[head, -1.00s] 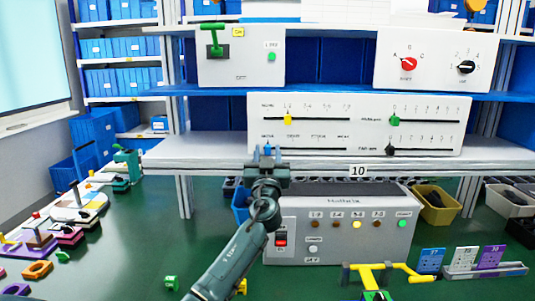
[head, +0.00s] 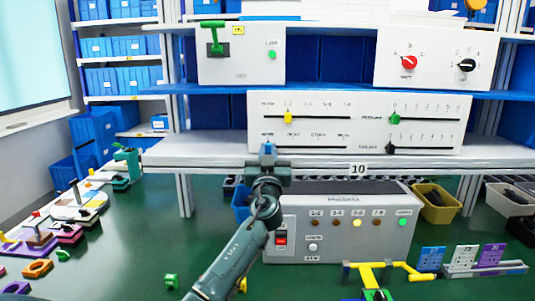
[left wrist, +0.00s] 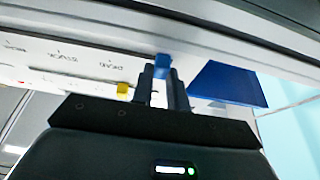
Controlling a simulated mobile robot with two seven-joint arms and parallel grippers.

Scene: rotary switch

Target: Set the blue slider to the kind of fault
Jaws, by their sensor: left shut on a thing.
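The blue slider (head: 268,148) is at the left end of the lower left slot on the white slider panel (head: 360,125). It sits left of the DEAD label. My left gripper (head: 267,153) is shut on the slider from below and in front. In the left wrist view the two dark fingertips (left wrist: 163,78) stand on either side of the blue knob (left wrist: 162,60). The DEAD and STUCK labels show to its left there. The yellow slider (head: 288,118) is on the upper left scale near 1-2. My right gripper is not in view.
A grey box (head: 340,230) below has a row of lamps, with one yellow lamp (head: 357,223) and a green lamp (head: 403,222) lit. The shelf edge (head: 215,162) runs just below the panel. Green (head: 394,119) and black (head: 390,149) sliders sit to the right.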

